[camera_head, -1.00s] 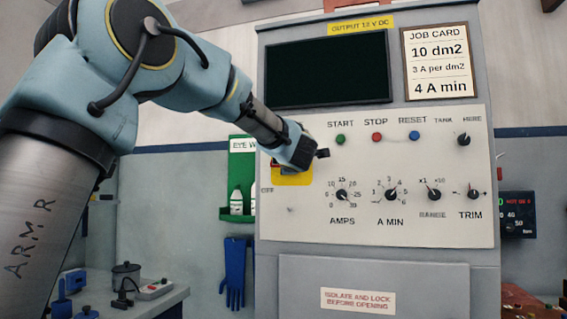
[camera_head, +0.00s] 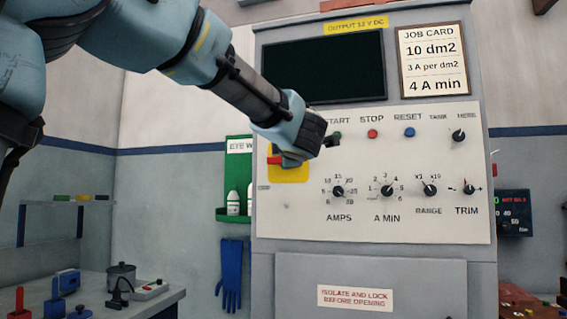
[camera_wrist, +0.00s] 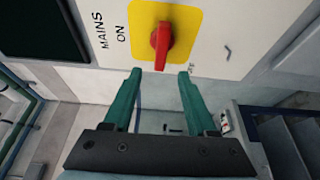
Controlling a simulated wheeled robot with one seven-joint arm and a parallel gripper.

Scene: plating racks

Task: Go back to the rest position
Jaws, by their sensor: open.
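My gripper (camera_wrist: 159,76) is open, with two green fingers apart and nothing between them in the wrist view. In the head view the wrist end of my arm (camera_head: 285,122) is in front of the left part of the grey cabinet's white panel (camera_head: 380,229); the fingers are not clear there. The red mains switch handle (camera_wrist: 160,45) on its yellow plate (camera_wrist: 186,22) is just beyond the fingertips, apart from them as far as I can see. The plate (camera_head: 292,175) also shows in the head view, partly covered by my wrist.
A low bench (camera_head: 165,298) with a pot (camera_head: 121,277) stands at lower left.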

